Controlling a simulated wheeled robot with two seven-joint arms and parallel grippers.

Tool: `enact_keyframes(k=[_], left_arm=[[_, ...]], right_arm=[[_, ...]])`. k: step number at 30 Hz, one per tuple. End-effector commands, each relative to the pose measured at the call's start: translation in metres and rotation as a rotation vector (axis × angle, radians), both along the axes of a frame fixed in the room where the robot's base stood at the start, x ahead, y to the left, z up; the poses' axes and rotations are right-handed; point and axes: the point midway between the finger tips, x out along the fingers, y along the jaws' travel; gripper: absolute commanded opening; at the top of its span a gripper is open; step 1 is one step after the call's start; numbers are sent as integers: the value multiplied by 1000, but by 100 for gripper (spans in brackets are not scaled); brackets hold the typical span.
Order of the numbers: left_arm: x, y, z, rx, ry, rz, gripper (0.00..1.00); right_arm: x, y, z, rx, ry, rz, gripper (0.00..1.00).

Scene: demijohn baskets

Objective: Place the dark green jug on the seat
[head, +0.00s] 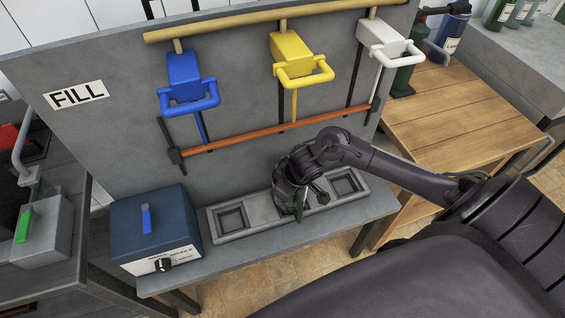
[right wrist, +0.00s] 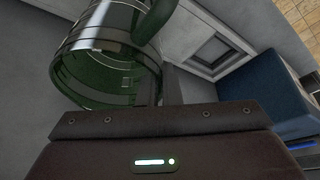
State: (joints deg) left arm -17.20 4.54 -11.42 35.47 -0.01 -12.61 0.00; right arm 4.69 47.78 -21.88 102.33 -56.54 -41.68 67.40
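The dark green jug (head: 284,190) is over the middle of the grey seat strip (head: 250,232) on the bench, between two visible square recesses. My right gripper (head: 312,190) is at the jug's right side and partly hides it. In the right wrist view, the jug's round glass body (right wrist: 105,60) and green handle (right wrist: 158,20) are close to the fingers (right wrist: 160,88), which appear closed at the handle. I cannot tell whether the jug's base touches the strip. My left gripper is not in view.
A blue box (head: 155,225) stands left of the strip. Blue (head: 188,80), yellow (head: 292,55) and white (head: 385,42) fill taps hang on the grey panel above, with an orange bar (head: 280,132) below them. A wooden table (head: 450,115) is at the right.

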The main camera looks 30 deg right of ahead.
Motion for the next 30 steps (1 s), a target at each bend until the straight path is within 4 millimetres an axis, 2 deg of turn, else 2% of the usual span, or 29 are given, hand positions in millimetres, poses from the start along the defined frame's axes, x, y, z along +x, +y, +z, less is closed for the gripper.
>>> enact_keyframes(k=[8, 15, 23, 26, 30], left_arm=[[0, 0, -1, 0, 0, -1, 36], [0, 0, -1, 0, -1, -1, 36], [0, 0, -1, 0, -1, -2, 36], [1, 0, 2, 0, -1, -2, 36], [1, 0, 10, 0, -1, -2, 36]], right_arm=[[1, 0, -2, 1, -2, 0, 0], [0, 0, -3, 0, -1, 0, 30], [-1, 0, -3, 0, 2, 0, 30], [-3, -1, 5, -1, 1, 1, 30], [-11, -4, 28, -2, -1, 2, 30]])
